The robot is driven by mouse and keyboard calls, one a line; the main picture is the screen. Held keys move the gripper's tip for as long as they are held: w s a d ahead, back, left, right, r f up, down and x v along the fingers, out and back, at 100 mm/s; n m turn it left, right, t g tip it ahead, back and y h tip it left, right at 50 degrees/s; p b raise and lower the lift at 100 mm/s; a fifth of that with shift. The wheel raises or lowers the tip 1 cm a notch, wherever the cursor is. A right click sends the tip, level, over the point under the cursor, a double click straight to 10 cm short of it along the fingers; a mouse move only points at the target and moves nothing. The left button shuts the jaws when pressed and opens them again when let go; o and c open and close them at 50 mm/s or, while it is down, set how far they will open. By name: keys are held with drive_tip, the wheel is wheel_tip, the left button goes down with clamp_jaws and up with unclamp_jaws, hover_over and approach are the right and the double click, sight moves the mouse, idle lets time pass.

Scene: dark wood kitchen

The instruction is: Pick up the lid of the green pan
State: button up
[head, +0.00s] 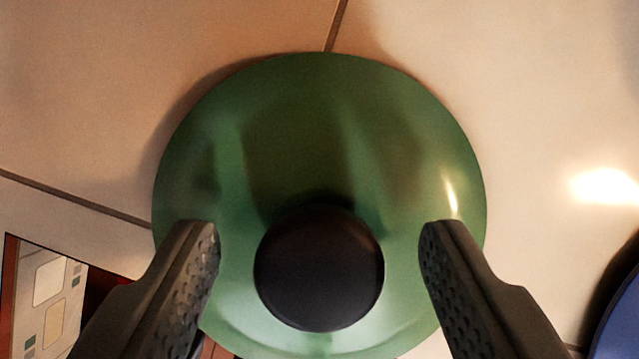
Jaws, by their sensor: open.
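The green lid (300,110) fills the middle of the head view, seen from above, with a round black knob (319,270) at its lower middle. The pan's body cannot be made out beneath the lid. My gripper (319,240) is open, with one dark finger on each side of the knob. Both fingers are apart from the knob, with green lid surface showing in the gaps. I cannot tell how far above the lid the fingertips are.
The lid is over a pale tiled surface (90,90) with dark seams. A blue round thing (620,325) is cut off at the lower right edge. A patterned panel with a reddish-brown edge (50,295) shows at the lower left. The tiles above the lid are clear.

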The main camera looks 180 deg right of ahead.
clamp_jaws()
drive_tip(key=shift+r, duration=0.1)
